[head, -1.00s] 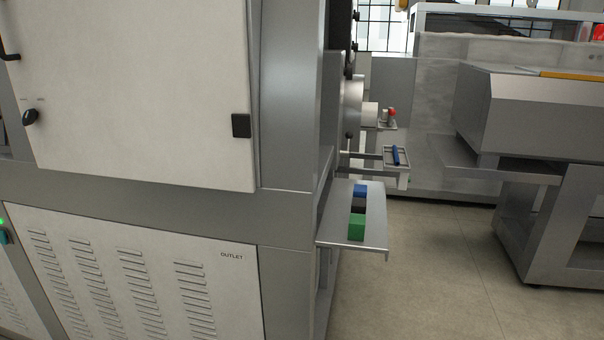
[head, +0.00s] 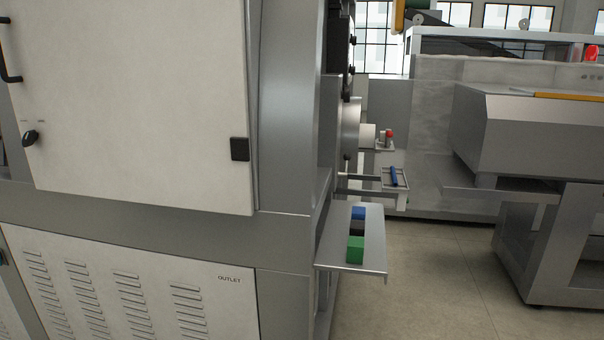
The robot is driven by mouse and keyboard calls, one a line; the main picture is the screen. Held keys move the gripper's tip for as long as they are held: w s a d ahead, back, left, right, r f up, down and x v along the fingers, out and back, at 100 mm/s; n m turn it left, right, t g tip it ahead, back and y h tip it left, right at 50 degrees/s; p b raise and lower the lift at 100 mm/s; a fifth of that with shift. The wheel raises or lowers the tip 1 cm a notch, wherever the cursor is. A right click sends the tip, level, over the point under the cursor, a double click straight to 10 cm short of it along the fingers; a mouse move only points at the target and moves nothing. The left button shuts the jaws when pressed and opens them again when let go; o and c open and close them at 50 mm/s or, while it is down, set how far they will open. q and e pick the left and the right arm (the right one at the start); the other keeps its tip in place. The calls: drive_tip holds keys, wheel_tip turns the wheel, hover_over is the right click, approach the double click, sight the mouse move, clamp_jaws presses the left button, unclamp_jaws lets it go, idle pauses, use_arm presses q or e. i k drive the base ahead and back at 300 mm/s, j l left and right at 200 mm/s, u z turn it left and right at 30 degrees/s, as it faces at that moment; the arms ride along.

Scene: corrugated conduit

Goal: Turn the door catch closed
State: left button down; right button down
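The white cabinet door (head: 140,110) fills the left of the head view and sits flush in its grey frame. A small black knob-like catch (head: 30,138) is on the left part of the door, with tiny marks above it that are too small to read. A black handle (head: 8,60) is cut by the left edge, above the catch. A black square fitting (head: 240,149) is at the door's right edge. Neither of my grippers shows in the view.
A grey shelf (head: 376,252) with blue, dark and green blocks juts from the machine's right side. Behind it is a small tray (head: 405,180) with a blue item. Another grey machine (head: 530,130) stands at the right. The floor (head: 430,270) between is clear.

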sight(29, 137)
drive_tip(key=u, duration=1.35)
